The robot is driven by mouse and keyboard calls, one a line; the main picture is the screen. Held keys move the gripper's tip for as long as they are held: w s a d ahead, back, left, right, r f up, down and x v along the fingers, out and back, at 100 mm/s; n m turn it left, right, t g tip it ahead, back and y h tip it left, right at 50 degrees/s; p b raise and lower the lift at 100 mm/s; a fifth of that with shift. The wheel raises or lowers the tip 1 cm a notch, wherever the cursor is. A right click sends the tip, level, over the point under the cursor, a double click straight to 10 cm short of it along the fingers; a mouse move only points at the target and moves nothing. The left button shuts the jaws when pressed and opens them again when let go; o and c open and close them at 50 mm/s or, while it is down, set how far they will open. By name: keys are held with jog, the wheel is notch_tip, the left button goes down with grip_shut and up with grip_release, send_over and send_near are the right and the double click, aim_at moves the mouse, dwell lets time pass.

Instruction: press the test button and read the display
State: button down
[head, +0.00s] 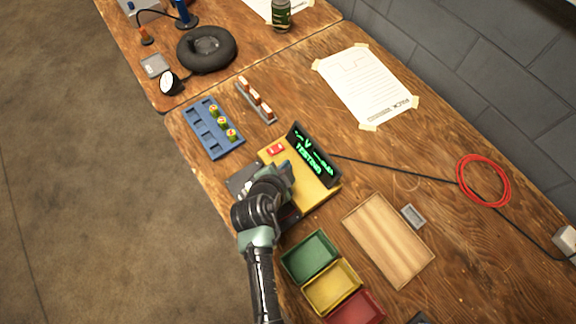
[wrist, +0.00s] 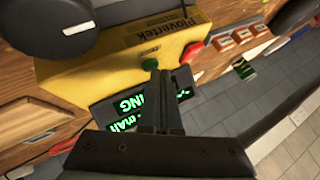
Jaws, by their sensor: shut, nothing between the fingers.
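The yellow tester (head: 312,190) sits mid-bench with its dark display (head: 315,154) tilted up at the back. The display is lit green and reads "TESTING" below a line of dashes and "V". In the wrist view the display (wrist: 110,108) is partly covered by my fingers. A red control (head: 276,149) is on the tester's top and also shows in the wrist view (wrist: 192,52). My gripper (head: 287,167) is shut and empty, its tips (wrist: 152,66) down at the tester's top beside a small label. What lies directly under the tips is hidden.
A blue battery tray (head: 199,143) with several cells stands left of the tester. Green (head: 310,256), yellow (head: 331,287) and red (head: 358,306) bins stand in front. A wooden board (head: 388,240) lies to the right. A black cable (head: 400,172) runs right from the tester past a red coil (head: 483,160).

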dwell(0.3)
jog(key=shift+r+p, duration=0.65)
jog(key=shift+r, duration=0.15)
notch_tip(320, 180, up, 5)
jog(key=p, duration=0.4)
dwell(0.8)
